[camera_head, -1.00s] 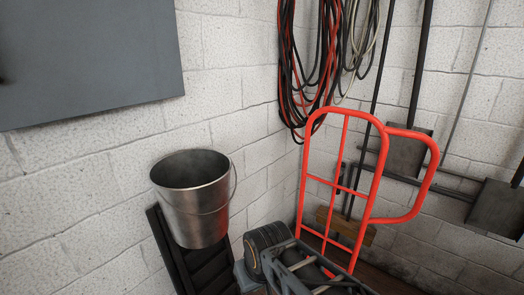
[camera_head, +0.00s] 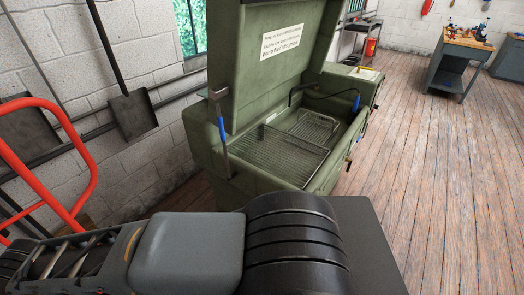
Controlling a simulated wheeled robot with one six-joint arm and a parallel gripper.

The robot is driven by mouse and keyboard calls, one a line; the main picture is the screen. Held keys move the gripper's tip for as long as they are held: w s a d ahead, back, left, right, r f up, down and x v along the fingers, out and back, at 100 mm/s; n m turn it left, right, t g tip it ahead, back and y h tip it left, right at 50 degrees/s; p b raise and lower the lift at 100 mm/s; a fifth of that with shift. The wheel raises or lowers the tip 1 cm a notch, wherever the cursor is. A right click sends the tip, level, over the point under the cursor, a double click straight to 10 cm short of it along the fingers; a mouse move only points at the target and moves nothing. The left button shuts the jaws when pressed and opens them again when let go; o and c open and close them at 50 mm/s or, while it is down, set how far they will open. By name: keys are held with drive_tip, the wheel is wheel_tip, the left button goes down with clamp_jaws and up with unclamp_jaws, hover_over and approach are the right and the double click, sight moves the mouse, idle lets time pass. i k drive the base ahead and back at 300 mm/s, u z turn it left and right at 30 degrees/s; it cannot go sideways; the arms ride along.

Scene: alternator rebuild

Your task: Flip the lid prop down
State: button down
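A green parts washer (camera_head: 205,150) stands against the white block wall in the middle of the view. Its lid (camera_head: 265,70) is raised, with a white label on its inner face. An upright bar with a blue grip (camera_head: 221,127), which looks like the lid prop, stands at the washer's near left corner. Its top end is beside the lid's edge; I cannot tell whether they touch. My arm's links cross the bottom of the view, in front of the washer. My gripper is not in view.
Wire racks (camera_head: 285,150) lie in the washer's basin, beside a dark hose with a blue end (camera_head: 357,102). A red hand truck (camera_head: 75,150) and a shovel (camera_head: 132,115) stand at left. Wooden floor (camera_head: 440,180) is open at right, before a workbench (camera_head: 462,65).

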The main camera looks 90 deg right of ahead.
sight(219, 118)
drive_tip(key=z, duration=2.65)
drive_tip(key=i, duration=0.5)
drive_tip(key=k, duration=1.35)
drive_tip(key=u, duration=0.5)
drive_tip(key=i, duration=0.5)
drive_tip(key=u, duration=0.75)
drive_tip(key=i, duration=1.1)
drive_tip(key=z, duration=0.35)
